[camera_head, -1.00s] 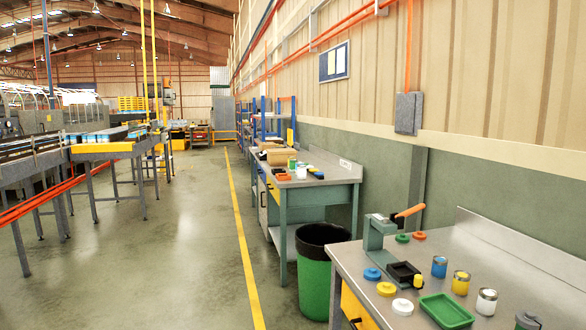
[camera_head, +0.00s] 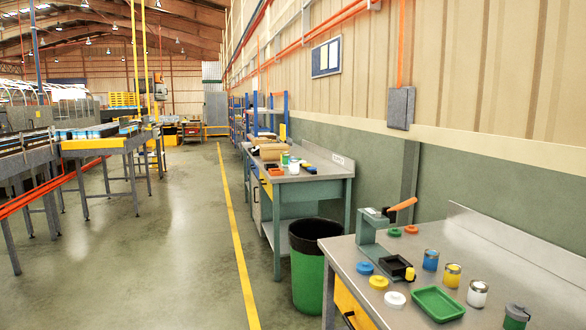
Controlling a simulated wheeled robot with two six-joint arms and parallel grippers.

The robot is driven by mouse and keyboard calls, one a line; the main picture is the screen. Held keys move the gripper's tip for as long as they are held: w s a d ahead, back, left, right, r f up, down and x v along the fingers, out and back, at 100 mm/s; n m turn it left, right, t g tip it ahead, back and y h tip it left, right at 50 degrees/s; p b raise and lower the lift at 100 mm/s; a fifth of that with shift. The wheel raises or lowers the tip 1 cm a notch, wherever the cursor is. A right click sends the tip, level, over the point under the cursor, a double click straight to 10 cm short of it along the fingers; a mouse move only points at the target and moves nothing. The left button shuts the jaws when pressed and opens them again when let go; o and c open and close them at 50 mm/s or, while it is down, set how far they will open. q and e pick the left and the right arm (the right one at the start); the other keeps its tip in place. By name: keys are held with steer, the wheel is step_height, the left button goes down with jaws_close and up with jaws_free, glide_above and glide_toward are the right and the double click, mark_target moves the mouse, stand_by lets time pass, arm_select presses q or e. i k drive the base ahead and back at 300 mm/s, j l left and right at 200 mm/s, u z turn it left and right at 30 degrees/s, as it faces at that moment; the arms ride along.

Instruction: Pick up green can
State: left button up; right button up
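A can with a dark green look (camera_head: 515,317) stands near the bottom right of the near metal workbench, partly cut off by the picture's lower edge. On the near bench, a blue can (camera_head: 431,260), a yellow can (camera_head: 453,275) and a white can (camera_head: 477,293) stand in a row leading to the dark green one. Neither of my grippers is in view.
The near workbench (camera_head: 460,240) also holds a green tray (camera_head: 438,303), coloured lids and a press with an orange handle (camera_head: 375,232). A green bin (camera_head: 308,278) stands beside it. Open floor (camera_head: 185,240) lies left, with conveyors beyond.

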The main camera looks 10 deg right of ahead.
mark_target(284, 156)
steer(key=z, duration=0.35)
steer(key=i+j+u, duration=0.1)
steer(key=i+u, duration=0.3)
steer(key=i, duration=2.75)
steer(key=i+j+z, duration=0.1)
steer(key=i+z, duration=0.15)
steer(key=i, duration=0.3)
steer(key=i+j+z, duration=0.2)
steer(key=i, duration=0.35)
steer(key=i+j+z, duration=0.25)
steer(key=i, duration=0.25)
steer(key=i+j+z, duration=0.25)
steer(key=i+j, duration=0.2)
